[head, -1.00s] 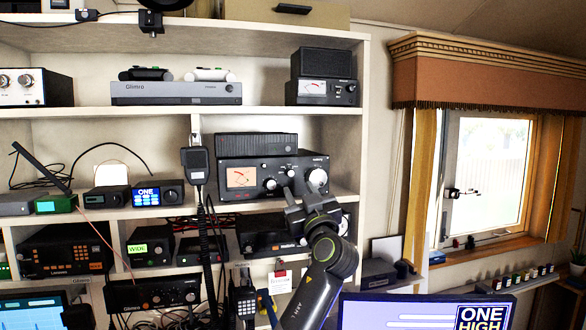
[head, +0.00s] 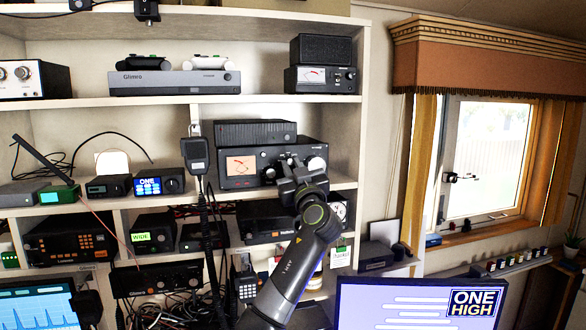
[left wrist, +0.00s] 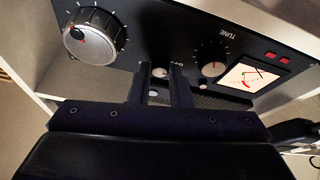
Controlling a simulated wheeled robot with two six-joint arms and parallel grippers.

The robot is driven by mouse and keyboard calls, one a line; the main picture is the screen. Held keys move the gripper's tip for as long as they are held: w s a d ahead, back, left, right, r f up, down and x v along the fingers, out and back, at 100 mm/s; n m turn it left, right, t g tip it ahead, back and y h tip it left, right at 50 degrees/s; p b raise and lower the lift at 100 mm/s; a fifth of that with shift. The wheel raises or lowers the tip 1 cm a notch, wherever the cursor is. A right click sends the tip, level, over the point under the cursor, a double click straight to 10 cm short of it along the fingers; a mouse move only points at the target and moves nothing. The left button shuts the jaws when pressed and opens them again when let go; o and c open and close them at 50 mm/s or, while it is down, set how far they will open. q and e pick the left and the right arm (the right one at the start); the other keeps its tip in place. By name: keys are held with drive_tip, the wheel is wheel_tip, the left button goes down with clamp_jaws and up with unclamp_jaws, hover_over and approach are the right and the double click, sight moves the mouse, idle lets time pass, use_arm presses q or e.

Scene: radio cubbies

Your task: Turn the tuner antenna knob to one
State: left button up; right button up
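The tuner (head: 240,182) is a black box with a lit meter on the middle shelf. The left wrist view shows its front panel upside down: a large silver knob (left wrist: 88,38), a small knob (left wrist: 160,72) in the middle, a black knob (left wrist: 211,66) by the word TUNE, and the meter (left wrist: 250,78). My left gripper (head: 290,162) is in front of the tuner's right half. In the left wrist view its two fingers (left wrist: 161,78) are apart, with the small knob between their tips; contact cannot be told. The small knob's setting is unreadable. My right gripper is not in view.
A black box (head: 255,131) sits on top of the tuner. A hand microphone (head: 195,155) with a cord hangs left of it. A radio (head: 262,228) stands in the cubby below. A monitor (head: 400,305) at the bottom right reads ONE HIGH. Shelf boards lie above and below the gripper.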

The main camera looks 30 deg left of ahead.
use_arm(q)
clamp_jaws()
drive_tip(key=shift+m, duration=0.4)
drive_tip(key=shift+a+f+m+t+h+b, duration=0.1)
drive_tip(key=shift+m+t+h+b, duration=0.25)
drive_tip(key=shift+m, duration=0.45)
drive_tip(key=m+t+h, duration=0.1)
drive_tip(key=m, duration=0.2)
drive_tip(key=shift+s+t, duration=0.1)
drive_tip(key=shift+t, duration=0.25)
drive_tip(key=m, duration=0.1)
drive_tip(key=m+h+p, duration=0.1)
drive_tip(key=m, duration=0.1)
drive_tip(key=m+t+h+p, duration=0.1)
drive_tip(key=shift+s+a+r+m+h, duration=0.1)
drive_tip(key=shift+r+m+h, duration=0.15)
drive_tip(key=shift+m, duration=0.05)
drive_tip(key=shift+m+h+p, duration=0.6)
drive_tip(key=shift+m+p, duration=0.05)
drive_tip(key=shift+m, duration=0.65)
drive_tip(key=shift+f, duration=0.1)
